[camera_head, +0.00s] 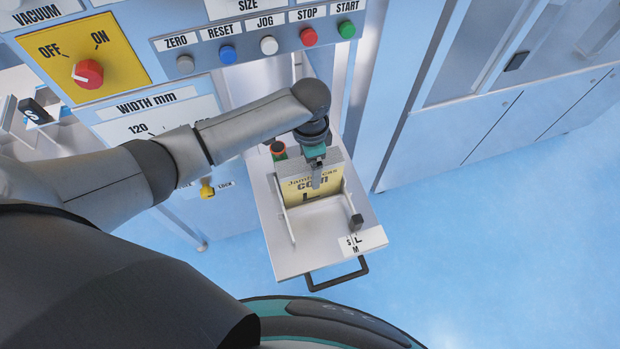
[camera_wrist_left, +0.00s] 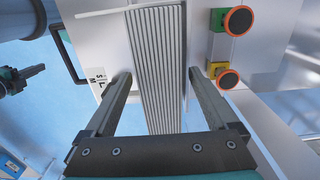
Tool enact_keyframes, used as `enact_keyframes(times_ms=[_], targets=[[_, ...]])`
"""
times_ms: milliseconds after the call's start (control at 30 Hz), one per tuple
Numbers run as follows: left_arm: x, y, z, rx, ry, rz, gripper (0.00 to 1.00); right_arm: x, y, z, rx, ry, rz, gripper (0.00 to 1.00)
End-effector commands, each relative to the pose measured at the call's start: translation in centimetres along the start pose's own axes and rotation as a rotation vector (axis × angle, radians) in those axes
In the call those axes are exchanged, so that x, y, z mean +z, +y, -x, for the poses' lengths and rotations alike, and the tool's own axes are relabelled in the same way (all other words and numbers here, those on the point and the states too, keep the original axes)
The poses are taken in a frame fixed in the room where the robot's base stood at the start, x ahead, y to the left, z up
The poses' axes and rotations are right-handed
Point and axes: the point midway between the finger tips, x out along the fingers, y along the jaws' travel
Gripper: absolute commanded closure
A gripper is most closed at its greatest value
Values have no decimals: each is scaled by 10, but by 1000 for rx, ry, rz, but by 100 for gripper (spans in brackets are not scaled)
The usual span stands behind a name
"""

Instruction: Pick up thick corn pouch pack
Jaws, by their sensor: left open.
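The corn pouch pack (camera_head: 325,187), with a yellow printed front marked "corn" and "L", stands upright in the tray (camera_head: 290,262) on the machine's front. In the left wrist view the pack (camera_wrist_left: 158,60) shows from above as a row of thin grey edges. My left gripper (camera_head: 317,182) is over the pack and hides part of its front. In the left wrist view the left gripper (camera_wrist_left: 160,88) is open, with one finger on each side of the pack and gaps visible. A dark gripper at the left edge (camera_wrist_left: 28,76) looks like my right one; its jaw state is unclear.
The tray has thin side guides, a black handle (camera_head: 338,277) and a small black lever by an S/M/L label (camera_head: 362,241). The control panel (camera_head: 270,45) is behind. Blue floor (camera_head: 480,240) is clear at right.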

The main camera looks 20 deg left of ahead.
Motion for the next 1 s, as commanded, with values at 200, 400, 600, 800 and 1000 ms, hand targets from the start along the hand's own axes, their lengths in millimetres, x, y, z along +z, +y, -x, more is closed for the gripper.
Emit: enact_keyframes(times_ms=[200, 400, 600, 800, 1000], targets=[[0, 0, -7, -1, 2, 0, 9, 2, 0, -2, -1, -3, 0, 100], [0, 0, -7, -1, 1, 0, 20, 4, -1, -1, -1, -7, 0, 100], [0, 0, -7, -1, 1, 0, 43, 6, -1, -1, -2, -10, -1, 100], [0, 0, -6, -2, 1, 1, 65, 6, -1, -1, -2, -10, -1, 100], [0, -1, -6, -2, 1, 1, 88, 6, -1, -1, -1, -11, -1, 100]])
